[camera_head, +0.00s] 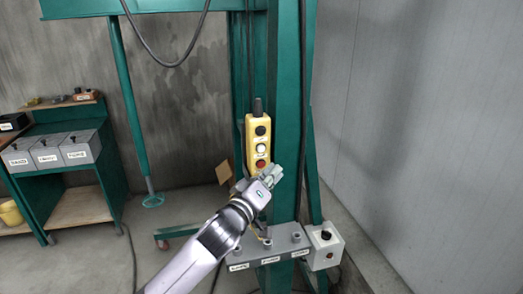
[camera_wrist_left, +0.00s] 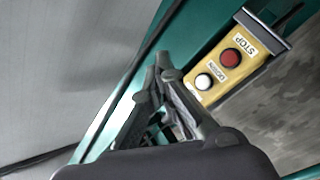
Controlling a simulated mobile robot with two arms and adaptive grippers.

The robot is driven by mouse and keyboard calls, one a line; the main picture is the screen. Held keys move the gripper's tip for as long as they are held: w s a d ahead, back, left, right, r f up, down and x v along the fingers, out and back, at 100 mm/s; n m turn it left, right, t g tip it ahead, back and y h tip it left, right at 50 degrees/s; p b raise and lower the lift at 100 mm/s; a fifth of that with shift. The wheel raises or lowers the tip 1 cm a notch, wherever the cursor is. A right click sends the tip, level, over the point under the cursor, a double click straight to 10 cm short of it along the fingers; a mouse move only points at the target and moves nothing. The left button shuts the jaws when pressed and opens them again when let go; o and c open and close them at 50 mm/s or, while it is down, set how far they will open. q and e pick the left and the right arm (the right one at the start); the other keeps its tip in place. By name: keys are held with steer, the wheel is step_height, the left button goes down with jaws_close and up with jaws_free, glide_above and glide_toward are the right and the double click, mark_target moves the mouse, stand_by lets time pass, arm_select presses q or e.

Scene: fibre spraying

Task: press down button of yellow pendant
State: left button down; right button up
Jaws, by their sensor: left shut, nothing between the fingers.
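The yellow pendant (camera_head: 250,133) hangs upright in front of the green post in the head view. It has a black button (camera_head: 260,130) on top, a white button (camera_head: 261,148) in the middle and a red button (camera_head: 261,164) at the bottom. The left wrist view shows its lower part upside down, with the white button (camera_wrist_left: 204,81), red button (camera_wrist_left: 230,57), a STOP label and a label that seems to read DOWN. My left gripper (camera_head: 272,174) is shut and empty, beside the pendant's lower right; its fingertips (camera_wrist_left: 161,66) appear apart from the buttons.
The green post (camera_head: 287,90) stands just behind and right of the pendant. A grey labelled bracket (camera_head: 270,256) and a white button box (camera_head: 325,247) sit below. A green shelf with grey bins (camera_head: 47,157) is at the left. Cables hang near the pendant.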

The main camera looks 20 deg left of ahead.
mark_target(261, 149)
arm_select(q)
steer(key=shift+w+a, duration=0.7)
steer(key=shift+w, duration=0.3)
steer(key=shift+w+a, duration=0.65)
steer(key=shift+w, duration=0.3)
steer(key=shift+w+a, duration=0.7)
steer(key=shift+w, duration=0.3)
steer(key=shift+w+a, duration=0.1)
steer(key=shift+w+a, duration=0.1)
steer(key=shift+w, duration=0.15)
